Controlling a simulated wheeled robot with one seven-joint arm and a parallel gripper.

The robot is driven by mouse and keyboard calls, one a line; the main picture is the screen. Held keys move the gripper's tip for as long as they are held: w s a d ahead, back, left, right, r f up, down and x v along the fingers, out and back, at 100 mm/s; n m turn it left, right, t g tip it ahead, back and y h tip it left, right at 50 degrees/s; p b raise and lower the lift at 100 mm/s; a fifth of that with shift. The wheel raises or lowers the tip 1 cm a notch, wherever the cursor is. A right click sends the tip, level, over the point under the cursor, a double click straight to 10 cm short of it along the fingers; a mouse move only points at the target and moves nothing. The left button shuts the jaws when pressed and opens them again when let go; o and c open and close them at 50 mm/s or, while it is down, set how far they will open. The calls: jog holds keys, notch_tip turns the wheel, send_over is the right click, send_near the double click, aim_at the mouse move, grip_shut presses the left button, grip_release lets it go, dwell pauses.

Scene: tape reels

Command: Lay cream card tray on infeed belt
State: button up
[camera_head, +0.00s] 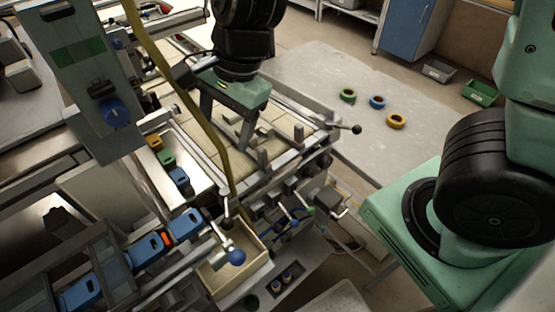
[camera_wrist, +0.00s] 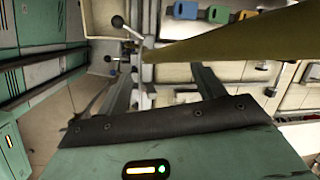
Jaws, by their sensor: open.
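My gripper (camera_head: 225,132) is open, its green body above a cream slatted surface (camera_head: 196,128) that looks like the belt, between metal rails. In the wrist view the two fingers of my gripper (camera_wrist: 163,72) are apart, with nothing clearly held between them. An open cream box-like tray (camera_head: 243,284) sits at the lower middle in the head view, in front of the machine; I cannot tell for sure that it is the card tray. My gripper is above and behind it. A blue-knobbed lever partly hides its inside.
A yellow hose (camera_head: 181,88) hangs across the machine beside my gripper and crosses the wrist view (camera_wrist: 235,42). A black-knobbed lever (camera_head: 345,128) sticks out at right. Green, blue and yellow reels (camera_head: 396,121) lie on the grey table (camera_head: 310,75), otherwise clear.

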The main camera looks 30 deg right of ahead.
jog(key=s+d+r+n+h, duration=0.2)
jog(key=s+n, duration=1.2)
jog(key=n, duration=0.6)
jog(key=shift+s+d+r+g+h, duration=0.2)
jog(key=shift+d+g+h, duration=0.1)
notch_tip(320, 180, down, 4)
jog(key=b, duration=0.4)
jog(key=shift+f, duration=0.1)
jog(key=shift+c, duration=0.3)
